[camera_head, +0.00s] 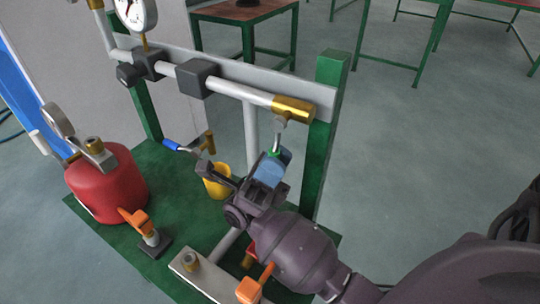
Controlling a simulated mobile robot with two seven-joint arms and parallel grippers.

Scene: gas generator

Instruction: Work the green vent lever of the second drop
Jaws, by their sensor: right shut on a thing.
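My right gripper (262,180) reaches in from the lower right to the stand's right drop, just left of the right green post. It is shut on the green vent lever (273,153), of which only a small green bit shows beside a light blue part at the fingers. The rest of the lever and the valve body are hidden behind the gripper. The second drop's pipe (283,135) comes down from a brass fitting (293,108). My left gripper is not in view.
A blue-handled valve (175,146) and a yellow cup (217,181) are left of the gripper. A red tank (106,184) stands at the left of the green base (172,220). Orange-handled valves (133,218) sit low. A dial gauge (136,12) is at the top. Open floor lies right.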

